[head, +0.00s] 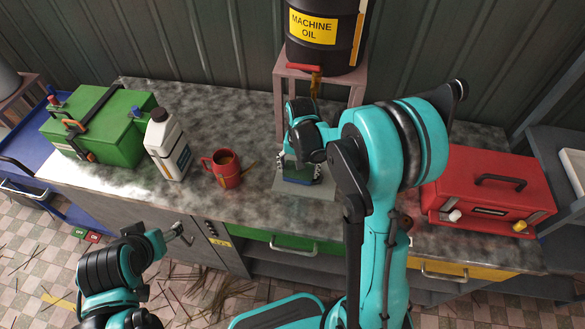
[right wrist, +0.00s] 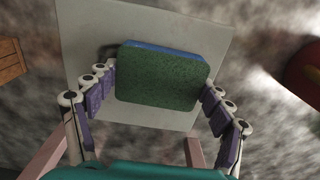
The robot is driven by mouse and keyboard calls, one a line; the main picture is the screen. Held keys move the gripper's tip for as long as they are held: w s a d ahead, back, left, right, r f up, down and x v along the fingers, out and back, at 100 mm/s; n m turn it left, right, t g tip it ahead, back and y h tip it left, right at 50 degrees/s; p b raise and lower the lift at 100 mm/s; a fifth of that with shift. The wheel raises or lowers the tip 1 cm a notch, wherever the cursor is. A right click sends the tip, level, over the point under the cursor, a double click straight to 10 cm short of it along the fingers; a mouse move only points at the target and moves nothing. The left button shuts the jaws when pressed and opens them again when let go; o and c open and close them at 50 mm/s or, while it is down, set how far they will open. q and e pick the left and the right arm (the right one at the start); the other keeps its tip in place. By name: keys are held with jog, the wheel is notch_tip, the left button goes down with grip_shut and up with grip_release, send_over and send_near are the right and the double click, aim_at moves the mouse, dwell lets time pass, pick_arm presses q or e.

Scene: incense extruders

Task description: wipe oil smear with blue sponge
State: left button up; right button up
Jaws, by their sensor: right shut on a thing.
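The blue sponge (right wrist: 163,78) has a green scouring face and a blue layer along its far edge in the right wrist view. In the head view, the sponge (head: 299,172) is partly covered by my right arm. My right gripper (head: 300,168) is shut on the sponge, with its fingers at both sides. The sponge is over a pale grey plate (right wrist: 150,17) on the counter. A dark patch (right wrist: 108,50) shows on the plate beside the sponge; I cannot tell whether it is the oil smear or shadow. My left gripper (head: 178,235) is in front of the counter, clear of the sponge.
A black machine oil drum (head: 325,35) stands on a pinkish stand (head: 361,92) behind the plate. A red mug (head: 227,172), white bottle (head: 168,150) and green box (head: 98,130) are to the left. A red box (head: 490,190) is to the right. The marbled counter between has free room.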

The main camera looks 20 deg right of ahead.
aim_at(312, 173)
jog(key=shift+s+d, duration=0.1)
jog(key=shift+d, duration=0.1)
jog(key=shift+s+d, duration=0.6)
jog(key=shift+d, duration=0.15)
jog(key=shift+s+d, duration=0.5)
jog(key=shift+d, duration=0.35)
jog(key=shift+d+f+b, duration=0.1)
jog(key=shift+d+b, duration=0.2)
jog(key=shift+d, duration=0.05)
jog(key=shift+s+d+f, duration=0.1)
jog(key=shift+s+d, duration=0.15)
jog(key=shift+d, duration=0.2)
jog(key=shift+c, duration=0.4)
pick_arm(q)
jog(key=shift+f, duration=0.55)
pick_arm(e)
jog(key=shift+s+d+f, duration=0.1)
jog(key=shift+s+d, duration=0.5)
jog(key=shift+d, duration=0.2)
jog(key=shift+c, duration=0.6)
pick_arm(q)
jog(key=shift+r, duration=0.1)
